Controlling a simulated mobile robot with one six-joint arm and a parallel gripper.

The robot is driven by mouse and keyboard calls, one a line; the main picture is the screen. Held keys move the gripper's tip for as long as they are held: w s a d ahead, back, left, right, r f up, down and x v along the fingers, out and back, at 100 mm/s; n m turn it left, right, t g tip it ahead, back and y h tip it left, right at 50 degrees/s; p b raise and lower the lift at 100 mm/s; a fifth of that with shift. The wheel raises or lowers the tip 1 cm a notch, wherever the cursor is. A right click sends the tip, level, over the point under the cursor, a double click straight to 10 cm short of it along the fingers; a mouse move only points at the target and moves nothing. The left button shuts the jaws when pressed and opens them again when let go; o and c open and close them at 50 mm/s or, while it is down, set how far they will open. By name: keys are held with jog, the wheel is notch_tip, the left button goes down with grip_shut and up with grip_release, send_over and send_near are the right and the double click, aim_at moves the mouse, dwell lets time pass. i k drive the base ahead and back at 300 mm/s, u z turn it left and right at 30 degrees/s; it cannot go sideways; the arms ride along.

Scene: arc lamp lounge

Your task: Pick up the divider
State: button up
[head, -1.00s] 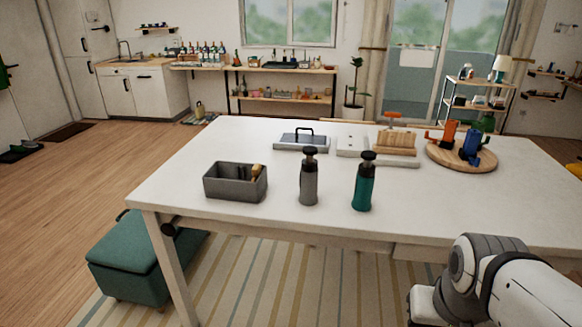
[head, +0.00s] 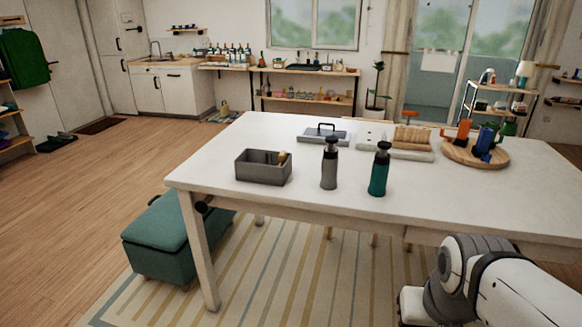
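I cannot make out for sure which thing is the divider. A grey open box (head: 263,174) stands on the near left part of the white table (head: 225,150). A small tan-handled item (head: 282,158) stands inside it at the right end, and the rest of its inside is too small to read. My gripper is out of view; only a part of my arm shows at the lower right, in front of the table's near edge.
A grey bottle (head: 329,168) and a teal bottle (head: 379,173) stand right of the box. Behind are a handled tray (head: 325,139), wooden blocks (head: 412,136) and a round board (head: 476,156) with orange and blue items.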

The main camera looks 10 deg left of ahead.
aim_at(283, 158)
jog(key=u, duration=0.25)
jog(key=k, duration=0.9)
jog(key=u, duration=1.1)
jog(key=i, duration=1.45)
jog(key=z, duration=0.3)
jog(key=i, duration=1.15)
jog(key=z, duration=1.05)
jog(key=i, duration=0.35)
jog(key=z, duration=0.15)
